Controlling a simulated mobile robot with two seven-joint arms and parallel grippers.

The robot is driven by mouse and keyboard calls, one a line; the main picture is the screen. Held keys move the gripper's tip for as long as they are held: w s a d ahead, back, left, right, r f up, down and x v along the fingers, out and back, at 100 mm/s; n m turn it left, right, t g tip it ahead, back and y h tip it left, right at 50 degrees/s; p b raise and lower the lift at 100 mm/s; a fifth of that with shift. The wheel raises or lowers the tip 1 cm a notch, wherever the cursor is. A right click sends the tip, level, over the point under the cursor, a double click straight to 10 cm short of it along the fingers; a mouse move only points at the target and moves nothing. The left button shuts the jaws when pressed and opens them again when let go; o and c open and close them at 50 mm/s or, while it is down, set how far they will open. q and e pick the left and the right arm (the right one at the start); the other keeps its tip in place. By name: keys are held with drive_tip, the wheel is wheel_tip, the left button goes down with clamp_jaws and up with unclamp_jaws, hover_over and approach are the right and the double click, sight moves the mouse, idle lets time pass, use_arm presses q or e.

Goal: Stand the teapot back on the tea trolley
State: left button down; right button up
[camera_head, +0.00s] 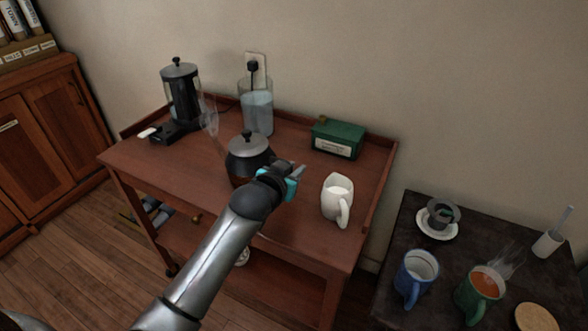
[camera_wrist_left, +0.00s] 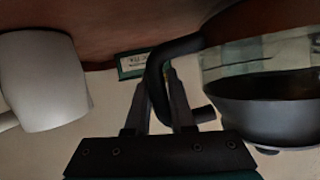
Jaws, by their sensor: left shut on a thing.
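The teapot (camera_head: 246,149) is dark with a glass band and a grey knobbed lid, and looks upright over the middle of the tea trolley (camera_head: 150,170). Its lower front is partly hidden by my arm, so I cannot tell whether its base touches the top. My left gripper (camera_head: 287,180) is at the teapot's right side. The left wrist view, which is upside down, shows the fingers (camera_wrist_left: 159,95) shut around the black handle (camera_wrist_left: 160,70), with the teapot body (camera_wrist_left: 265,100) at the right. My right gripper is out of view.
A white jug (camera_head: 338,197) stands right of the gripper. A green box (camera_head: 337,139), a water-filled glass container (camera_head: 257,110) and a black press (camera_head: 181,95) stand along the back. The front-left top is clear. A dark side table (camera_head: 397,235) with mugs is at the right.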

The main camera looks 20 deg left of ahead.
use_arm(q)
drive_tip(key=shift+f, duration=0.2)
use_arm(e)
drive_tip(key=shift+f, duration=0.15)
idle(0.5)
use_arm(q)
drive_tip(key=c, duration=0.7)
unclamp_jaws()
drive_tip(key=shift+f, duration=0.3)
drive_tip(key=p+v, duration=0.3)
drive_tip(key=v, duration=0.4)
drive_tip(key=shift+r, duration=0.15)
drive_tip(key=shift+p+v, duration=1.4)
drive_tip(key=shift+v, duration=2.75)
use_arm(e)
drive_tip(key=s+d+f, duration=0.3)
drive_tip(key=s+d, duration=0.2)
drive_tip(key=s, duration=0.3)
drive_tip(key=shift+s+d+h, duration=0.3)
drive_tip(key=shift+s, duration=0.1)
